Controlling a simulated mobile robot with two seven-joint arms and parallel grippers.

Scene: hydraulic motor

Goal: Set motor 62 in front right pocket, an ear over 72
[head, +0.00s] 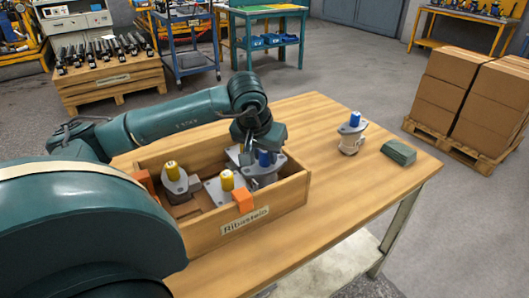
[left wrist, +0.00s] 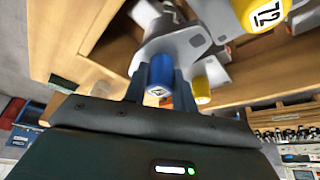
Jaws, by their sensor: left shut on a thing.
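My left gripper (head: 255,142) is shut on a grey motor with a blue shaft (head: 264,158), over the front right part of the wooden crate. The blue shaft also shows between the fingers in the left wrist view (left wrist: 160,80); its number is not readable. The motor with the yellow cap marked 72 (left wrist: 262,12) is close beside it. In the head view a yellow-capped motor (head: 227,180) stands just left of the held one, its number unreadable. I cannot tell whether the held flange overlaps its ear or is fully seated. My right gripper is not in view.
A blue-capped motor (head: 352,132) and a green block (head: 398,152) stand on the table to the right. The table's front right is clear.

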